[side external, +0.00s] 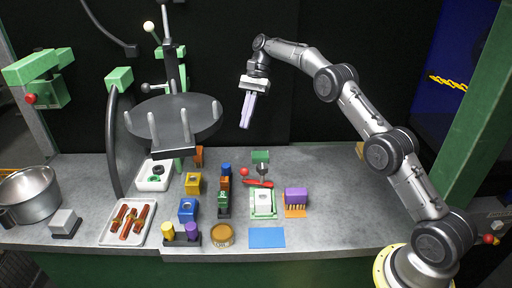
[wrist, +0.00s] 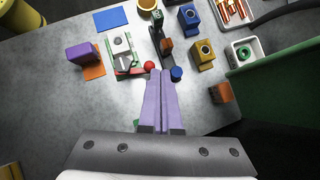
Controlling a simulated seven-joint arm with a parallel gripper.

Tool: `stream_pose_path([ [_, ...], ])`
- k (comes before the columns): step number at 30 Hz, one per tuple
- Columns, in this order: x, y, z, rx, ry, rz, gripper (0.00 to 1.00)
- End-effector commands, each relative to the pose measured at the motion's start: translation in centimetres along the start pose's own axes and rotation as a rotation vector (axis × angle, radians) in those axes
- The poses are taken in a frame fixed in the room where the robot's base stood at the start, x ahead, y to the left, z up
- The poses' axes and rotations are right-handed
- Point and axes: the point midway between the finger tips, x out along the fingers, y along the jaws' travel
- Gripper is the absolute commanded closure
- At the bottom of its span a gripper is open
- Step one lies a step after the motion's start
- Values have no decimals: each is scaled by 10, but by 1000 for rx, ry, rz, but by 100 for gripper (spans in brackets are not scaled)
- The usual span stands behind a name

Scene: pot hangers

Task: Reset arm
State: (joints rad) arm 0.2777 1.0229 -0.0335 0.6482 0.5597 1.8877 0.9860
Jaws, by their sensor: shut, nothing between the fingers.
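My gripper (side external: 247,110) hangs from the raised arm, above the back middle of the grey bench, with its fingers pointing down. Its two light purple fingers are together, with nothing between them. In the wrist view the fingers of my gripper (wrist: 160,78) also lie side by side and touch nothing. The gripper is well clear of every object on the bench.
A dark round rack with upright pegs (side external: 172,118) stands left of my gripper. Below are a green-and-white fixture (side external: 263,203), a purple block (side external: 296,196), a blue mat (side external: 267,238) and a white tray (side external: 128,222). A metal pot (side external: 30,195) is far left. Bare bench lies at the right.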

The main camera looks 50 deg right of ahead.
Motion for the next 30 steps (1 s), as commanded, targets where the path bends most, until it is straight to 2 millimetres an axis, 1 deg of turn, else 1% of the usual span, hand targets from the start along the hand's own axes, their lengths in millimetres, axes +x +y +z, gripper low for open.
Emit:
stream_pose_path([
  [1,-13,-2,16,-27,23,-18,100],
  [2,-21,-3,27,-43,36,-29,100],
  [3,-32,-1,44,-63,52,-41,100],
  [5,-47,4,73,-90,74,-52,100],
  [6,-55,10,92,-106,90,-57,100],
  [8,-66,20,117,-123,115,-65,100],
  [9,-72,28,133,-137,134,-71,100],
  [11,-78,39,155,-161,162,-81,100],
  [12,-82,48,168,-179,182,-88,100],
  [14,-86,61,188,-207,213,-99,100],
  [15,-88,71,200,-228,234,-105,100],
  [18,-90,97,226,-284,291,-122,100],
  [20,-89,114,239,-321,327,-131,100],
  [24,-82,157,262,-413,415,-148,100],
  [26,-76,176,269,-456,455,-152,100],
  [27,-72,188,272,-487,482,-154,100],
  [29,-64,208,275,-534,525,-154,100],
  [30,-58,221,276,-566,553,-154,100],
])
